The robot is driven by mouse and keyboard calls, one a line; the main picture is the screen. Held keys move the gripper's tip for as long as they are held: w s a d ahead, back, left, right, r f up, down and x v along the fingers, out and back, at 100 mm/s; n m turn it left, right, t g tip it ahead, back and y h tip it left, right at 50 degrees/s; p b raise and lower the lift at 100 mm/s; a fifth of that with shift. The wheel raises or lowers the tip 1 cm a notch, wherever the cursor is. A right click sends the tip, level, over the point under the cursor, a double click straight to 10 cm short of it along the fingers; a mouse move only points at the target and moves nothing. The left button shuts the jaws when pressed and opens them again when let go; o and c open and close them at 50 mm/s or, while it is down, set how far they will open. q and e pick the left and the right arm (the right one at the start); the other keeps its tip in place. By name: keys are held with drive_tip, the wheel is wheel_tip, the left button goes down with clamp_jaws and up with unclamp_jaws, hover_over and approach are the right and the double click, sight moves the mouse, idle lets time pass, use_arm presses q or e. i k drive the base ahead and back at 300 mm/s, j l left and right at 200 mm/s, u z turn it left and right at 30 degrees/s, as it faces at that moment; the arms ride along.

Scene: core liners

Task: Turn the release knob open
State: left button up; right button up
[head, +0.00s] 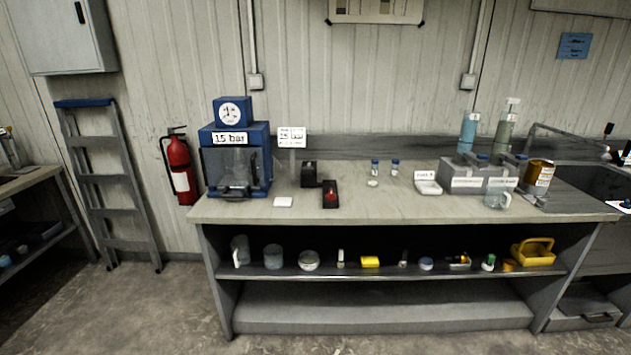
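A blue press-like machine (262,160) stands at the left end of the workbench, with a "15 bar" sign (230,139) and a round dial (231,113) on top. A dark clear front covers a vessel inside it. A dark handle-like part (236,191) shows at its lower front. A small black box with a red part (331,194) lies to its right, and a second black box (308,174) stands behind that. I cannot tell which part is the release knob at this size. Neither of my grippers is in view.
The workbench (400,205) has clear room in its middle front. Small vials, a white tray (428,187), a grey caddy (465,183) and bottles stand rightward. The lower shelf holds several containers. A red extinguisher (179,165) hangs at left.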

sight(330, 196)
drive_tip(key=i+l+u, duration=0.2)
drive_tip(key=i+u, duration=0.15)
drive_tip(key=i+l+u, duration=0.35)
drive_tip(key=i, duration=0.2)
